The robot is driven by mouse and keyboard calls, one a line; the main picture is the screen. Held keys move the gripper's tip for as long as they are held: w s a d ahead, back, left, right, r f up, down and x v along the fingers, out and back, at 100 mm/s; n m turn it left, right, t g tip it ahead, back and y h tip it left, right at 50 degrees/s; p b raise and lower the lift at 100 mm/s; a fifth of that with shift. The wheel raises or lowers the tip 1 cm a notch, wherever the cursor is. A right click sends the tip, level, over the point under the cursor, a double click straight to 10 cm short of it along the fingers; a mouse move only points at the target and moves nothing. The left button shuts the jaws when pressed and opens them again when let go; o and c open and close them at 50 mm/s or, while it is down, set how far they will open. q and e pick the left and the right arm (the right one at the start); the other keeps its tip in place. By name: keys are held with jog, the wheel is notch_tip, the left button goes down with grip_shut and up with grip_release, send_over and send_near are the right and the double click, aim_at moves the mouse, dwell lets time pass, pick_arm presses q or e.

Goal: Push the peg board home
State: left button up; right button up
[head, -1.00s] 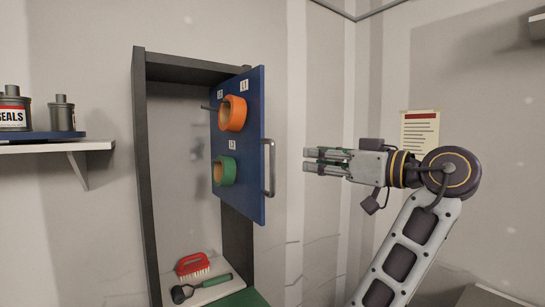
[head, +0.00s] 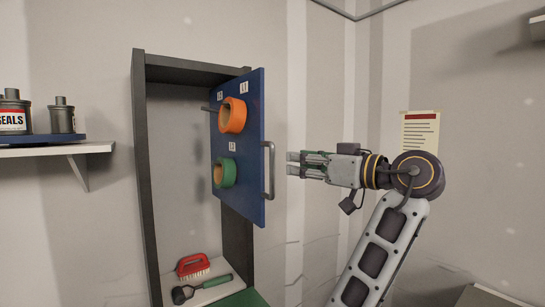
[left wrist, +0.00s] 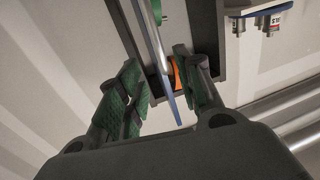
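The blue peg board (head: 240,190) stands upright and juts out of the dark cabinet (head: 140,180). It carries an orange ring (head: 233,115) and a green ring (head: 225,172). A grey bar handle (head: 269,170) is on its front edge. My left gripper (head: 292,164) is just right of the handle, with a small gap in the head view, and points at it. In the left wrist view its green-padded fingers (left wrist: 157,62) are apart, with the board's edge (left wrist: 171,103) seen beyond and between them. The gripper is empty. My right gripper is not in view.
A red brush (head: 193,266) and a green-handled tool (head: 200,288) lie in the cabinet's bottom. A wall shelf (head: 60,149) with dark canisters (head: 62,116) is at the left. A notice (head: 420,132) hangs on the right wall.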

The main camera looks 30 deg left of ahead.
pick_arm(q)
jog(key=a+p, duration=0.1)
jog(key=a, duration=0.2)
jog(key=w+a+p, duration=0.1)
jog(key=a, duration=0.2)
jog(key=w+a, duration=0.1)
jog(key=a, duration=0.2)
jog(key=shift+a+p, duration=0.25)
jog(key=shift+p, duration=0.15)
jog(key=shift+s, duration=0.1)
grip_shut()
